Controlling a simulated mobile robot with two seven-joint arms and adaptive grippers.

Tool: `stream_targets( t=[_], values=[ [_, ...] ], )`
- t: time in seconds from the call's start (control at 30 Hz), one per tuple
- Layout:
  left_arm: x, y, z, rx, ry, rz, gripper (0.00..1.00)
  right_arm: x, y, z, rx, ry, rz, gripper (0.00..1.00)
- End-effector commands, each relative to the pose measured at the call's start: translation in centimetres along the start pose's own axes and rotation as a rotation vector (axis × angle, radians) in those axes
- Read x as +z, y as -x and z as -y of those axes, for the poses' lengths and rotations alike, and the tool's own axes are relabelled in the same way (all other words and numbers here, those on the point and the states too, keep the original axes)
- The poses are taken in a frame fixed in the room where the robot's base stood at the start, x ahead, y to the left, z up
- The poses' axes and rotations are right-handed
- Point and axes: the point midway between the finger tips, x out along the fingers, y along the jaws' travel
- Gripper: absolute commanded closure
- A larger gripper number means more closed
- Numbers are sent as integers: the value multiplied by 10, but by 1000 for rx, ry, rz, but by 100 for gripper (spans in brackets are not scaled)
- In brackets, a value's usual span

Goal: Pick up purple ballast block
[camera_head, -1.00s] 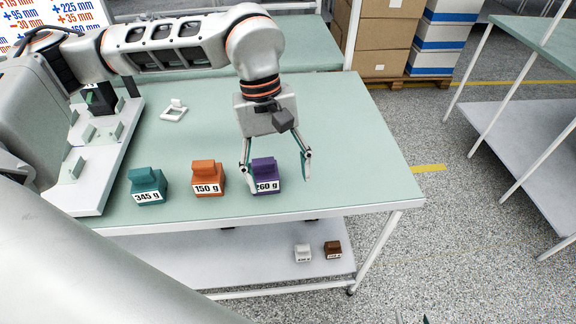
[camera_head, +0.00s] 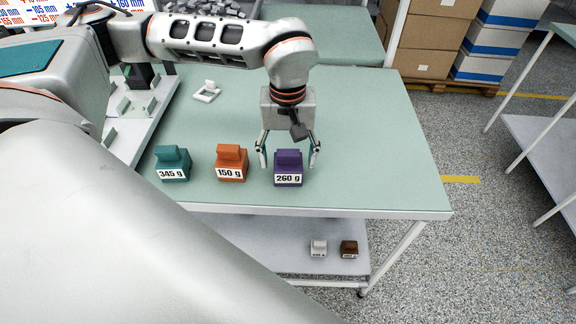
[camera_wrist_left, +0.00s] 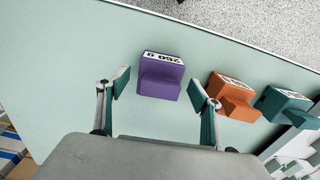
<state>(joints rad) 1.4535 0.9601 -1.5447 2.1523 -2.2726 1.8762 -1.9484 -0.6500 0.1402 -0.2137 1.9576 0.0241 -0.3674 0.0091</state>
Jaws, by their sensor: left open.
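The purple ballast block (camera_head: 289,165), labelled 260 g, stands on the green table near its front edge. My left gripper (camera_head: 288,163) is open, with one finger to each side of the block in the head view. In the left wrist view the purple block (camera_wrist_left: 160,77) lies ahead, between the lines of the open fingertips (camera_wrist_left: 160,92). The left finger is apart from the block; a gap also shows at the right finger. Nothing is held. My right gripper is not in view.
An orange 150 g block (camera_head: 231,162) and a teal 345 g block (camera_head: 172,164) stand in a row to the left. A white fixture (camera_head: 207,92) lies further back. White (camera_head: 318,248) and brown (camera_head: 349,249) blocks sit on the lower shelf. The table's right side is clear.

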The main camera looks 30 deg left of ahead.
Motion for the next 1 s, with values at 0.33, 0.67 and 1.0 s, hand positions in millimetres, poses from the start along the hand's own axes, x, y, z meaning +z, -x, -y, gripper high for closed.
stream_targets(
  t=[0.33, 0.67, 1.0],
  values=[
    [0, -4, 0, 0, 1, 0, 50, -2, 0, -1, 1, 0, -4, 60],
    [0, -3, 0, 1, 1, -1, 83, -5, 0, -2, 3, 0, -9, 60],
    [-1, 13, -1, 3, 0, -4, 83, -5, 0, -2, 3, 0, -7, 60]
  ],
)
